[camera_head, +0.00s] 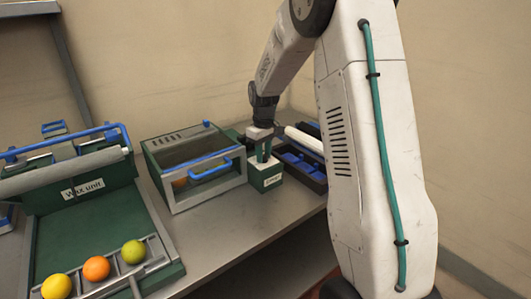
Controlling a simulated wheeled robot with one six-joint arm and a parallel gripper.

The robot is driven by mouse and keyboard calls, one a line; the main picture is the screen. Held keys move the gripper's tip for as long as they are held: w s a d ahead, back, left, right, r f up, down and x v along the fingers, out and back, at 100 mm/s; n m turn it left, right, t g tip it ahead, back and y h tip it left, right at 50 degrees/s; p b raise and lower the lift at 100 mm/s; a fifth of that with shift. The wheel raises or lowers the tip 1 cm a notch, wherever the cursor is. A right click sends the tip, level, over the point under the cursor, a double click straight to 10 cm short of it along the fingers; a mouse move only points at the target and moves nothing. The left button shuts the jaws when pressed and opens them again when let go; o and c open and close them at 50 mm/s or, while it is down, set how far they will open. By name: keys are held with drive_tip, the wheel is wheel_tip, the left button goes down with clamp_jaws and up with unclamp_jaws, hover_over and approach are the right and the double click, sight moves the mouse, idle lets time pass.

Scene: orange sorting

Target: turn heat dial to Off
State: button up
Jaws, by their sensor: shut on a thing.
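My gripper (264,153) points down at the top of a small green box (268,183) with a pale top and a white label too small to read. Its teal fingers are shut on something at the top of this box. The fingers hide what they hold, and I cannot tell for sure that it is the heat dial. No dial face or Off mark can be made out. Just left of the small box stands a green and grey unit (180,201) with a window and a blue handle (211,171).
A green wax unit (110,195) stands at the left with a blue bar. Its rack holds a yellow fruit (57,287), an orange (96,268) and a green fruit (133,251). A dark tray (313,178) with blue compartments lies right of the small box, near my arm.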

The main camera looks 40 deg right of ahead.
sight(264, 155)
drive_tip(key=n, duration=0.7)
idle(0.6)
drive_tip(key=o, duration=1)
wheel_tip(264, 155, up, 8)
drive_tip(key=shift+f, duration=0.1)
